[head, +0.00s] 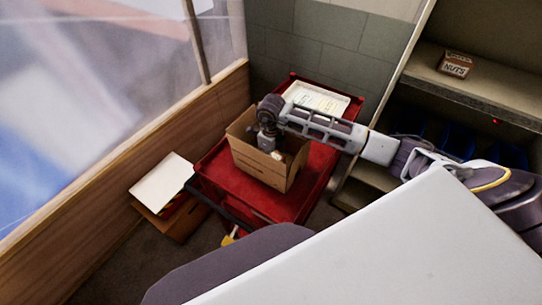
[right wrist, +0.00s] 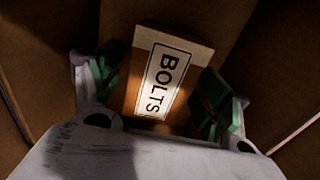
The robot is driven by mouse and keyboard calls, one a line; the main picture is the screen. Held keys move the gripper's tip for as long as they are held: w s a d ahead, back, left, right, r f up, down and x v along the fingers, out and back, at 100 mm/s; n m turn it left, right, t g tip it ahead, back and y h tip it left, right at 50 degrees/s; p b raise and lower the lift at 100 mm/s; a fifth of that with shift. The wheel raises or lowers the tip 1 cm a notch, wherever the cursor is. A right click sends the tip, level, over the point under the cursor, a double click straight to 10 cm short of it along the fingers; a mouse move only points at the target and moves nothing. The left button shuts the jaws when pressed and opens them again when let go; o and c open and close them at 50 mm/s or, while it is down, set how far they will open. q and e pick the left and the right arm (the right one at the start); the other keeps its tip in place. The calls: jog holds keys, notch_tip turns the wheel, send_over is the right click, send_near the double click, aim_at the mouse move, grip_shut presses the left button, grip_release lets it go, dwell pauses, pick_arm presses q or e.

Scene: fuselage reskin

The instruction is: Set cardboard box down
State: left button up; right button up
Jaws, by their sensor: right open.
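An open cardboard box (head: 262,169) stands upright on a red cart (head: 235,192). My right gripper (head: 274,153) points down into it. In the right wrist view, a small carton labelled BOLTS (right wrist: 150,42) lies between the open, green-padded fingers of my right gripper (right wrist: 157,98), inside the brown walls of the open box. I cannot tell whether the fingers touch the carton. The fingertips are partly in shadow. My left gripper is not in view.
A white tray with papers (head: 318,97) sits at the back of the cart. A small NUTS box (head: 456,65) is on the shelf (head: 485,88) at right. A box with a white top (head: 162,182) stands on the floor at left, beside the wooden wall (head: 95,205).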

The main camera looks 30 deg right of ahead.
jog(key=shift+r, duration=0.1)
jog(key=shift+r, duration=0.2)
notch_tip(320, 180, up, 12)
jog(key=b, duration=0.2)
jog(key=shift+f, duration=0.2)
dwell(0.4)
